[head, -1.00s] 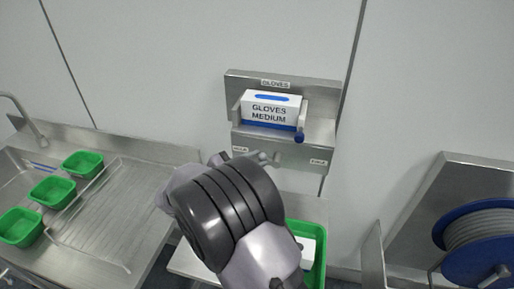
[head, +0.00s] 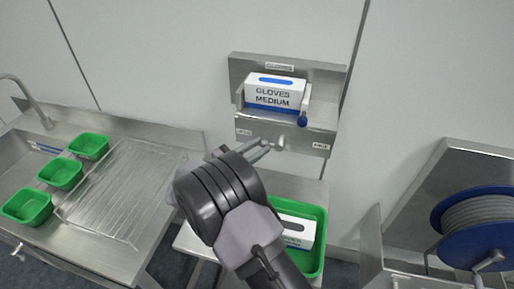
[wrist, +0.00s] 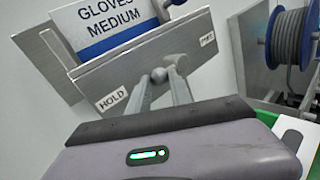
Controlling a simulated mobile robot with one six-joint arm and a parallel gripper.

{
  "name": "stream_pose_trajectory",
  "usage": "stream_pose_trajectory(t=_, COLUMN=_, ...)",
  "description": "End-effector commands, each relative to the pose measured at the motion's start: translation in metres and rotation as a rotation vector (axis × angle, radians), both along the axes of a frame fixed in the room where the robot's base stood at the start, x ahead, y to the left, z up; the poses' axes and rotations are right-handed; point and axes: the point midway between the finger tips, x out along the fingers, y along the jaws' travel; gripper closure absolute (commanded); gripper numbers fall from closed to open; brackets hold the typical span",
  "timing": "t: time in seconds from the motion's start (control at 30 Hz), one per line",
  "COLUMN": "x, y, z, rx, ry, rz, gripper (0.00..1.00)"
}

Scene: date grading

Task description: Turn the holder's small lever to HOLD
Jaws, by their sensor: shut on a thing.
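The glove holder (head: 252,125) is a steel wall shelf with a printed plate on its front. Its small grey lever (wrist: 177,62) has a round knob and stands on that plate, between a HOLD label (wrist: 111,98) at left and another label (wrist: 207,39) at right, probably FREE. My gripper (wrist: 160,88) is shut on the lever's knob, its two fingers close around it. In the head view my gripper (head: 262,150) is in front of the plate, and the lever is small there. The lever leans from its pivot toward the HOLD side.
A GLOVES MEDIUM box (head: 274,93) sits in the holder, beside a bar with a blue knob (head: 302,121). Below is a green crate (head: 318,233) with another white box (head: 298,231). Green trays (head: 61,174) sit at the sink, left. A blue hose reel (head: 480,228) is at right.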

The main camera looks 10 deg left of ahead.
Motion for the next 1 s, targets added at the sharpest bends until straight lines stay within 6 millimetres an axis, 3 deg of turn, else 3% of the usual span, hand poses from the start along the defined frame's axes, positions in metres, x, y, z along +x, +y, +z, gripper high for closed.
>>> stream_pose_trajectory(t=0.1, x=0.001, y=-0.001, z=0.000, rx=0.000, ry=0.000, rz=-0.002, gripper=1.00)
stream_pose_trajectory(t=0.13, x=0.000, y=-0.001, z=0.000, rx=0.000, ry=0.000, rz=-0.002, gripper=0.73)
stream_pose_trajectory(t=0.23, x=0.000, y=-0.001, z=0.000, rx=0.001, ry=0.000, rz=-0.002, gripper=0.54)
stream_pose_trajectory(t=0.53, x=0.000, y=0.000, z=0.000, rx=0.001, ry=-0.001, rz=0.000, gripper=0.54)
stream_pose_trajectory(t=0.67, x=-0.011, y=0.008, z=0.000, rx=0.001, ry=-0.001, rz=0.002, gripper=0.54)
stream_pose_trajectory(t=1.0, x=-0.093, y=0.068, z=0.000, rx=0.002, ry=-0.001, rz=0.003, gripper=0.54)
